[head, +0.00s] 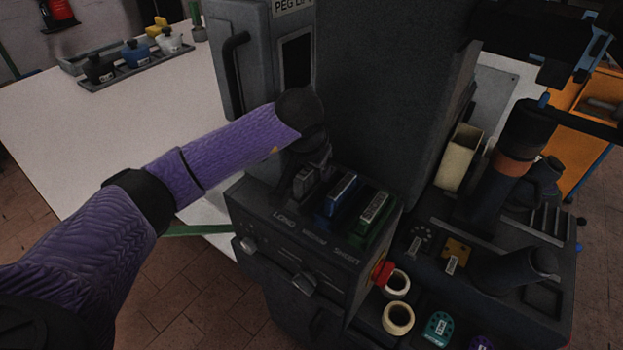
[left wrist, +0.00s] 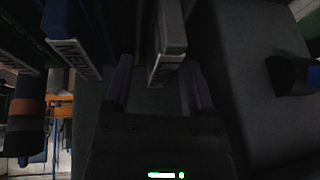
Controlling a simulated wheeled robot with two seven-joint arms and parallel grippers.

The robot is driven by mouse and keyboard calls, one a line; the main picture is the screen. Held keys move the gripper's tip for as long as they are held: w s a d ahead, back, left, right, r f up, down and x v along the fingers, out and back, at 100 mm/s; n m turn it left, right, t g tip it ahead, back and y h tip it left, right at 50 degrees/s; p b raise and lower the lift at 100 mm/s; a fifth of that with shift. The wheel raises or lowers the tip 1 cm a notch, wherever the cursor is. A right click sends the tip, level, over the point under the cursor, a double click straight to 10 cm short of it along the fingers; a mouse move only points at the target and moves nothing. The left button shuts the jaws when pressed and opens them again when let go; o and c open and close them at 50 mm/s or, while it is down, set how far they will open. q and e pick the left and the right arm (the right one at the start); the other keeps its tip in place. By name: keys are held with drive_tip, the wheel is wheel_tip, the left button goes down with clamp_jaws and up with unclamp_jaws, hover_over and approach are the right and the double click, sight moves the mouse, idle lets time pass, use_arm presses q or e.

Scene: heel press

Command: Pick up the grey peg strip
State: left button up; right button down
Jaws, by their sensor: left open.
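The grey peg strip (left wrist: 170,35) stands in the slot labelled LONG on the dark machine's sloped top. In the head view it is mostly covered by my left gripper (head: 308,172). In the left wrist view my left gripper (left wrist: 160,90) is open, with one finger on each side of the strip's lower part in the picture. I cannot tell whether the fingers touch it. My right gripper is not in view.
A blue strip (head: 342,190) stands close beside the grey one, and a green strip (head: 373,213) beyond it. The tall dark housing (head: 375,90) rises behind. A red knob (head: 383,273) and tape rolls (head: 398,318) are at the right front.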

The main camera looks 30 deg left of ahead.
use_arm(q)
drive_tip(key=shift+f, duration=0.2)
idle(0.4)
clamp_jaws()
